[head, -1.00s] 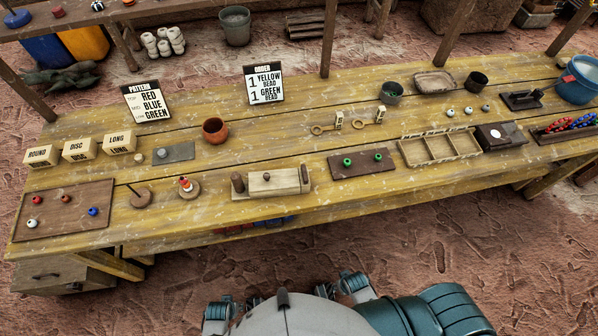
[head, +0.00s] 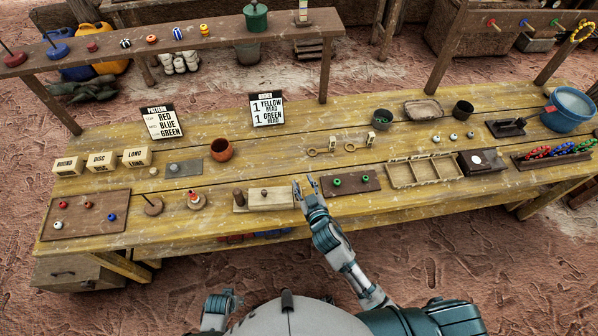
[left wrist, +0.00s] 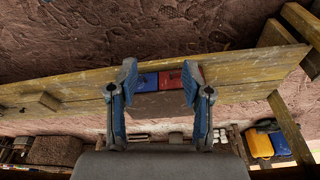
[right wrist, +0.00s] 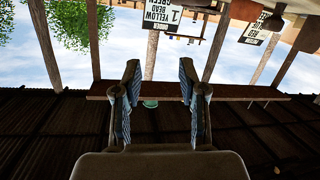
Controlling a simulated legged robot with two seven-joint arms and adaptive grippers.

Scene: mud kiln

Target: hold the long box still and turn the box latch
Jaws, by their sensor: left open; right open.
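A long pale wooden box (head: 270,201) lies near the front edge of the bench, in the middle of the head view. A small dark knob (head: 264,193), which may be the latch, sits on its top, and a dark upright peg (head: 239,198) stands at its left end. My right gripper (head: 304,182) is open and empty just beside the box's right end; I cannot tell whether they touch. It also shows open in the right wrist view (right wrist: 160,82). My left gripper (head: 230,296) is low near my body, off the bench, and open in the left wrist view (left wrist: 160,82).
A clay pot (head: 221,149) and signs stand behind. Blue and red blocks (left wrist: 160,80) show below the bench.

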